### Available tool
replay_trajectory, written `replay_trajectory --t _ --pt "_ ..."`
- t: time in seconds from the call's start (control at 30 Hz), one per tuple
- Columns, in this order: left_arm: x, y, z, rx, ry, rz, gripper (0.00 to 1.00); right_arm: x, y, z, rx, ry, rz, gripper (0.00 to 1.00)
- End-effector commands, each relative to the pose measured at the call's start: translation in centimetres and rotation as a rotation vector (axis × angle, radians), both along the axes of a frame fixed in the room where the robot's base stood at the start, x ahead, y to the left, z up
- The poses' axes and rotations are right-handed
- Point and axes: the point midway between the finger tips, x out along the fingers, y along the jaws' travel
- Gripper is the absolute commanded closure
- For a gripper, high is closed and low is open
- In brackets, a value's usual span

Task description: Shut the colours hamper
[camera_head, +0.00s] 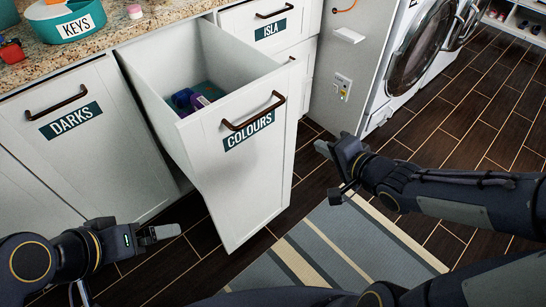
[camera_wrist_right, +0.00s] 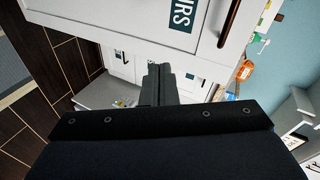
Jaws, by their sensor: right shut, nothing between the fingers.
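The colours hamper (camera_head: 260,178) is a white tilt-out bin with a dark bar handle (camera_head: 253,112) and a teal COLOURS label. It leans well out of the cabinet, its top open, with purple and dark teal items (camera_head: 190,99) inside. My right gripper (camera_head: 322,148) is shut and empty, to the right of the hamper front and apart from it; its closed fingers also show in the right wrist view (camera_wrist_right: 158,80). My left gripper (camera_head: 165,232) is low, left of the hamper's lower front, not touching it. Whether its fingers are parted is unclear.
The DARKS front (camera_head: 85,140) is flush at left. The ISLA drawer (camera_head: 270,22) is behind the hamper. A counter (camera_head: 100,45) holds a teal KEYS bowl (camera_head: 75,22). Washing machines (camera_head: 415,55) stand at right. A striped rug (camera_head: 340,250) lies on the open floor before the hamper.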

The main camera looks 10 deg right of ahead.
Motion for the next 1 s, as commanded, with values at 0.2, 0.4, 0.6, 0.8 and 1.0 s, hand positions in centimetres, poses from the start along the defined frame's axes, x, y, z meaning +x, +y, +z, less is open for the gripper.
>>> replay_trajectory --t 0.2,0.4,0.6,0.8,1.0 --pt "0.0 0.0 -3.1 0.0 -0.001 0.0 0.0 0.2 3.2 -2.6 0.242 0.011 0.069 1.0" --pt "0.0 0.0 -4.9 0.0 -0.001 0.0 0.0 1.8 4.6 -3.4 0.256 0.008 0.077 1.0" --pt "0.0 0.0 -8.1 0.0 -0.001 0.0 0.0 5.0 7.0 -4.9 0.256 0.008 0.076 1.0" --pt "0.0 0.0 -10.6 0.0 -0.001 0.0 0.0 8.2 9.3 -5.9 0.255 0.009 0.075 1.0" --pt "0.0 0.0 -11.6 0.0 -0.001 0.0 0.0 10.3 10.8 -5.4 0.252 0.008 0.073 1.0"
